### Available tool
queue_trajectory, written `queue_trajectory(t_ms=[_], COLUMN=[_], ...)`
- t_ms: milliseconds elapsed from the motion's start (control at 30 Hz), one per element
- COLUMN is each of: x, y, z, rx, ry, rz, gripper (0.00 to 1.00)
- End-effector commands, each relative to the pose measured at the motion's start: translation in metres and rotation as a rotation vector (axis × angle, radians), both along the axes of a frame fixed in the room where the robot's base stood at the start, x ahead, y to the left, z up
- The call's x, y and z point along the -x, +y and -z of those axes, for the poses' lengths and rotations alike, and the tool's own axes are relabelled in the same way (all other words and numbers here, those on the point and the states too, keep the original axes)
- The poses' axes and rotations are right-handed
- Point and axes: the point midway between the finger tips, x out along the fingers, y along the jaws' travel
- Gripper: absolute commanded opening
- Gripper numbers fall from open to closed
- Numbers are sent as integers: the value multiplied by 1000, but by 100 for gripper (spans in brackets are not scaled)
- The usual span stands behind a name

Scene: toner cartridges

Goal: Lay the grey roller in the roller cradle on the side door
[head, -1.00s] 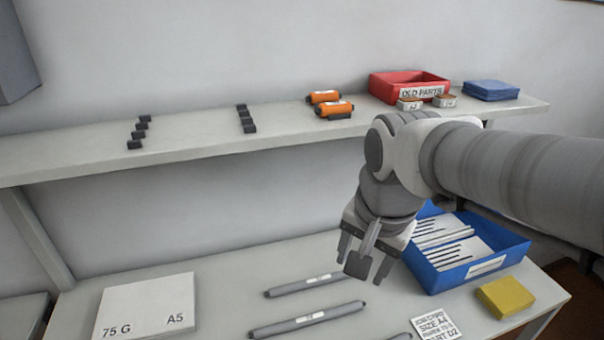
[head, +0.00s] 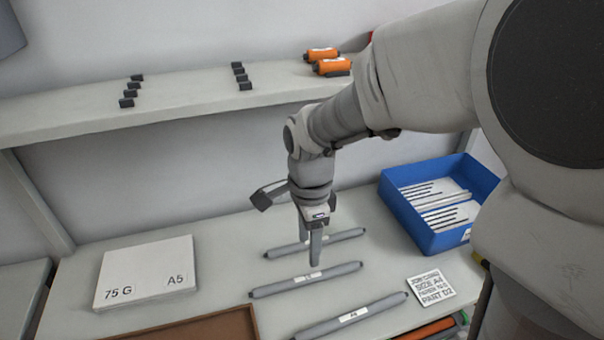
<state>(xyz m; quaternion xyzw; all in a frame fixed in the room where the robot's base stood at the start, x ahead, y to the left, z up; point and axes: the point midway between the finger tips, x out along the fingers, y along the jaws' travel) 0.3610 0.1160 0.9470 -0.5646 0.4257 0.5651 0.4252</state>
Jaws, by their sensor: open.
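Three grey rollers with white labels lie on the lower shelf: a back roller (head: 345,238), a middle roller (head: 283,286) and a front roller (head: 372,312). My gripper (head: 316,258) is open and points down above the back and middle rollers, with nothing between its fingers. Its fingers partly cover the back roller, and I cannot tell the height between them. The side door and its roller cradle cannot be made out in this view.
A blue bin (head: 462,233) with white parts stands to the right. A paper pack (head: 145,272) lies left, a printed card (head: 431,288) right. A brown tray (head: 215,327) is at the front. Orange cartridges (head: 332,67) and black blocks (head: 243,76) sit on the upper shelf (head: 60,120).

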Motion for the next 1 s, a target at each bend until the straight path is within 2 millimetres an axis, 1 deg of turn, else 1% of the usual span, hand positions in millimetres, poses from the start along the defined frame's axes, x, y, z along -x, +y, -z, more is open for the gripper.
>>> queue_trajectory(t_ms=[33,100,233,300,467,700,800,1000], x=[1,1,0,0,-1,-7,-7,-7], y=[0,0,0,0,0,0,0,0], z=[16,30,51,58,66,101,111,114], rx=[1,1,1,1,0,2,1,0], ry=[5,4,2,2,0,2,1,-1], rz=[0,0,0,0,-1,-1,-1,-1], gripper=[62,62,62,62,62,62,62,62])
